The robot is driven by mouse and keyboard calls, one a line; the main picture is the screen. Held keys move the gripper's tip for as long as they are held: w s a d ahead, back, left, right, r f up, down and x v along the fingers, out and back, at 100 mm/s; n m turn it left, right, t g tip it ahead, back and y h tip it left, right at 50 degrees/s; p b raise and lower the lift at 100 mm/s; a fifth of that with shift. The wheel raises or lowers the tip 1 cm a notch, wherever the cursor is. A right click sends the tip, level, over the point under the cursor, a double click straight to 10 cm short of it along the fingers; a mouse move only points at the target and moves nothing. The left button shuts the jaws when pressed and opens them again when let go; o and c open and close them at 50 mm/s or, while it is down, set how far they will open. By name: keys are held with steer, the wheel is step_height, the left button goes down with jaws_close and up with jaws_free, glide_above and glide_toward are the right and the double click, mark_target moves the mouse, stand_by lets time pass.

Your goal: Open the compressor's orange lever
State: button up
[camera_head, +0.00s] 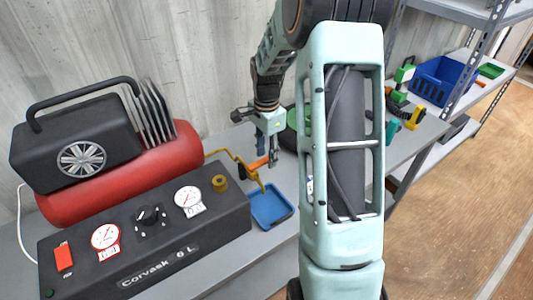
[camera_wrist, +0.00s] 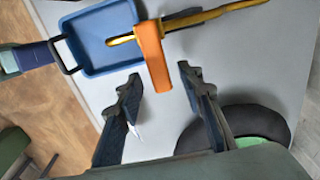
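The compressor (camera_head: 215,215) stands at the left of the bench in the head view, with a black front panel and a red tank (camera_head: 130,180). A yellow pipe (camera_head: 238,160) runs from its right end, and the orange lever (camera_head: 258,163) sits on this pipe. In the wrist view the lever (camera_wrist: 154,55) lies across the yellow pipe (camera_wrist: 205,17), its free end pointing toward my gripper. My gripper (camera_head: 266,155) is open and empty. In the wrist view its fingertips (camera_wrist: 158,77) stand on either side of the lever's free end; whether they touch it cannot be told.
A blue tray (camera_head: 268,207) lies below the pipe, also seen in the wrist view (camera_wrist: 98,35). A dark round thing with green (camera_wrist: 243,118) is beside the right finger. Several tools and a blue crate (camera_head: 440,78) stand farther right. Grey bench surface between is bare.

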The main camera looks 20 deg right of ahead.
jaws_close()
